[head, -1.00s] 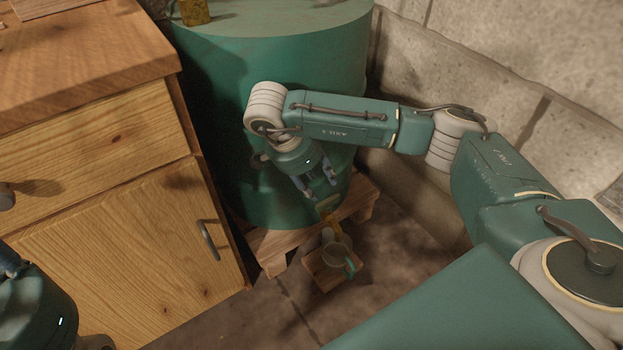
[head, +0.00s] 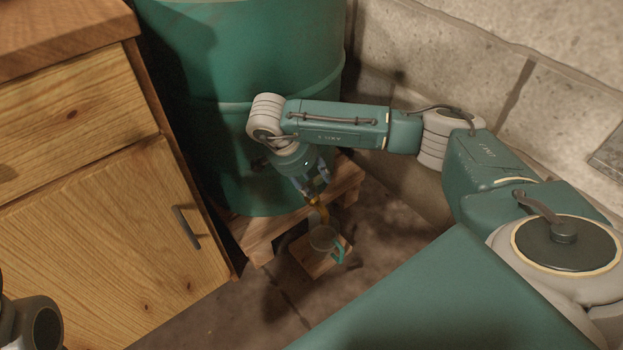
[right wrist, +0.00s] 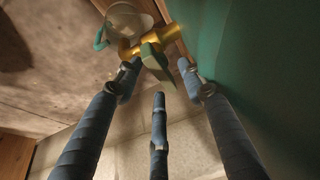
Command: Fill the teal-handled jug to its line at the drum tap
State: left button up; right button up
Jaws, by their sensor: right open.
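The clear jug (head: 322,238) with a teal handle (head: 339,253) stands upright on a small wooden board (head: 306,259) on the floor, below the brass drum tap (head: 323,214). The right wrist view shows the jug (right wrist: 128,20) beyond the tap (right wrist: 168,41), its teal handle at the left. My right gripper (head: 314,192) is open at the tap, pointing down. In the right wrist view its fingertips (right wrist: 158,72) are on either side of the tap's green lever (right wrist: 153,58); contact is not clear. I cannot tell the liquid level or whether any flows. My left gripper is out of view.
The big teal drum (head: 270,185) stands on a low wooden stand (head: 258,238), close behind my right gripper. A wooden cabinet (head: 110,240) with a dark handle is at the left. A block wall (head: 450,60) is at the right. Floor in front of the board is open.

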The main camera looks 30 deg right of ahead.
grip_shut()
jog(key=shift+d+r+n+t, duration=0.15)
jog(key=shift+n+t, duration=0.25)
jog(key=shift+n, duration=0.6)
jog(key=shift+n+t, duration=0.3)
jog(key=shift+n, duration=0.5)
jog(key=shift+s+d+n+t+y+p, duration=0.1)
jog(key=shift+n+t+y+p, duration=0.2)
jog(key=shift+n, duration=0.6)
jog(key=shift+n+y, duration=0.3)
jog(key=shift+n, duration=0.5)
dwell(4.1)
